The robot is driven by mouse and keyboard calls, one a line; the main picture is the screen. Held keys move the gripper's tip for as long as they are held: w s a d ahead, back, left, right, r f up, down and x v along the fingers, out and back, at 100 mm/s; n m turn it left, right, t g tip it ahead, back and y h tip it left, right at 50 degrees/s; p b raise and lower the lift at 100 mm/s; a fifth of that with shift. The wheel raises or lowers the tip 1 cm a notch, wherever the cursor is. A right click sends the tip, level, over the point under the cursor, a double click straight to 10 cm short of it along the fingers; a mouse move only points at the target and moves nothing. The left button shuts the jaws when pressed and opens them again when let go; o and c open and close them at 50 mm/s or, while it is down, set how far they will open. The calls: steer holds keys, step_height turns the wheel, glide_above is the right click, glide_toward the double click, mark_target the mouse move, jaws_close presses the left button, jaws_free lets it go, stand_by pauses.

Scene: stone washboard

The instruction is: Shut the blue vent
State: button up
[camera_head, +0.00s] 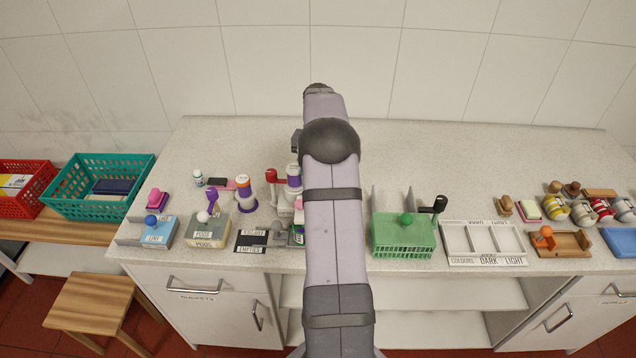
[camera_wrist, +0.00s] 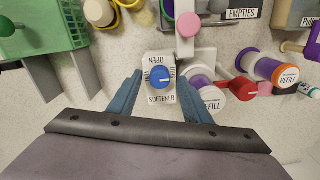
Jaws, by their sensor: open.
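A round blue knob (camera_wrist: 161,77) with a pale mark sits on a white plate (camera_wrist: 150,95) lettered OPEN along one edge, with other lettering that I cannot read well. I cannot tell for sure that this is the vent the task names. My gripper (camera_wrist: 159,84) is open, its two blue-grey fingers on either side of the knob. I cannot tell whether they touch it or how high they are above it. In the head view my arm hides this spot and the gripper.
White-and-purple REFILL bottles (camera_wrist: 209,86) and a red handle (camera_wrist: 243,88) stand close to the right finger. A pink knob (camera_wrist: 187,25) is beyond the plate. A green box (camera_wrist: 40,28) with grey uprights is at the left. A blue-knobbed LINT box (camera_head: 159,237) stands far left.

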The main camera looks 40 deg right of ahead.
steer(key=shift+r+b, duration=0.8)
steer(key=shift+r, duration=2.2)
steer(key=shift+a, duration=0.25)
steer(key=s+a+n, duration=0.2)
steer(key=a+n, duration=0.1)
steer(key=a, duration=0.8)
steer(key=s+a+n, duration=0.2)
steer(key=a+n, duration=0.1)
steer(key=a, duration=0.7)
steer(key=s+a+f+n, duration=0.3)
steer(key=s+a, duration=0.3)
steer(key=s, duration=0.1)
steer(key=s+a+f+n, duration=0.2)
steer(key=s+a+f, duration=0.1)
steer(key=s+a, duration=0.4)
steer(key=shift+s+f+n, duration=0.2)
steer(key=shift+s+n, duration=0.2)
steer(key=shift+s, duration=0.3)
steer(key=shift+a, duration=0.1)
